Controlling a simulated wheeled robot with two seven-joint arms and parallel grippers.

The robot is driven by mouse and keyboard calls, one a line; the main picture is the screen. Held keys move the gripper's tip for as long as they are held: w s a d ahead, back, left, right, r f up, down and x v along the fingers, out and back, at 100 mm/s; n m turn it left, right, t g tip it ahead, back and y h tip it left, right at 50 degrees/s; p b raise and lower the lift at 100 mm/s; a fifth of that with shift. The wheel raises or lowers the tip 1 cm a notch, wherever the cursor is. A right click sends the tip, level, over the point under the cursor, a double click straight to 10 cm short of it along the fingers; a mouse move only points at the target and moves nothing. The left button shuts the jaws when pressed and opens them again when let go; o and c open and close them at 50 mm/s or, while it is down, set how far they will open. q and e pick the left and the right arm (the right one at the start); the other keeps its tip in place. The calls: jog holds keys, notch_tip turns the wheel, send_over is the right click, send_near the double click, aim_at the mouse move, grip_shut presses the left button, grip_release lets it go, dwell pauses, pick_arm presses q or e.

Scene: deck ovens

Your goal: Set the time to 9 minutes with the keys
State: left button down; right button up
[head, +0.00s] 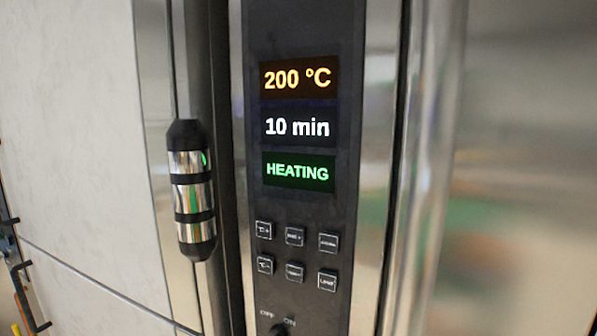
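The oven's dark control panel (300,210) stands upright in the middle of the head view. Its time display (297,127) reads 10 min in white. The temperature display (297,79) above reads 200 °C in orange, and the status display (297,172) below reads HEATING in green. Two rows of three small keys sit under the displays. The upper middle key (294,236) and the lower middle key (294,271) have small, blurred labels. The left keys (264,230) and (265,264) seem marked °C. Neither of my grippers is in view.
A black and chrome banded cylinder (193,195), apparently a handle, stands out left of the panel. A rotary switch (278,331) marked OFF and ON is cut off at the bottom edge. A shiny vertical metal bar (425,170) stands to the right. The space before the keys looks clear.

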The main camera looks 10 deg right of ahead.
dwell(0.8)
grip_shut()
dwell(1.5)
